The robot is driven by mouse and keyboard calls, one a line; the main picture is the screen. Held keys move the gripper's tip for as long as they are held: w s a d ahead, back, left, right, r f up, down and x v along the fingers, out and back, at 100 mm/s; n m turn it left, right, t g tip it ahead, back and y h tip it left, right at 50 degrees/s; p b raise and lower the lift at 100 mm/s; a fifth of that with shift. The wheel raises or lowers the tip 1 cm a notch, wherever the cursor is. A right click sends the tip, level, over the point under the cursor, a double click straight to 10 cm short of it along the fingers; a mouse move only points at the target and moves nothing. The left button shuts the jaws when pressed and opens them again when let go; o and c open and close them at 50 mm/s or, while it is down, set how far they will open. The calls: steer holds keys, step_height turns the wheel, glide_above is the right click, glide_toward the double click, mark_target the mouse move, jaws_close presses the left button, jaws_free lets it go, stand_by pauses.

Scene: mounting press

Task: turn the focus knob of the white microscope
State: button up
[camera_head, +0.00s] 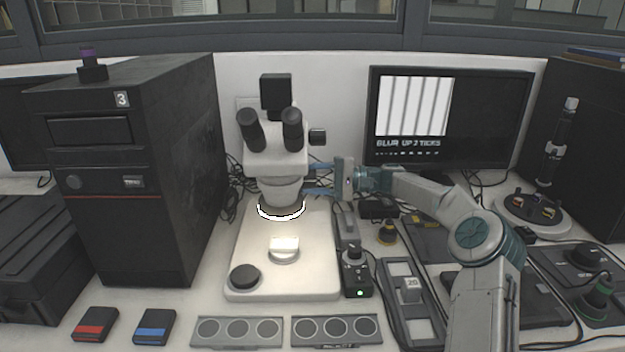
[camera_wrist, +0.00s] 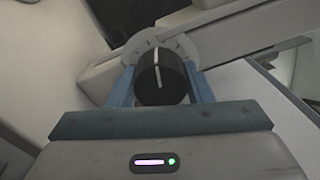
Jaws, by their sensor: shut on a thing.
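The white microscope (camera_head: 278,160) stands behind the middle of the bench, with a lit ring under its head and a bright sample on its base. Its focus knob (camera_wrist: 161,77) shows in the wrist view as a black round knob with a white line, in front of a pale dial with tick marks. My gripper (camera_wrist: 161,88) has its two blue fingers on either side of the knob and is shut on it. In the head view my gripper (camera_head: 312,179) reaches in from the right at the microscope's side. The held knob is not clearly visible there.
A monitor (camera_head: 450,115) shows blurred bars and text that reads "BLUR UP 2 TICKS". Another black knob (camera_head: 317,136) sits higher on the microscope's right side. A black tower (camera_head: 150,160) stands left. A small control box (camera_head: 355,270) and cables lie below my arm.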

steer(key=o, duration=1)
steer(key=shift+d, duration=0.15)
steer(key=d, duration=1.3)
steer(key=shift+d+f, duration=0.2)
steer(key=shift+d, duration=0.15)
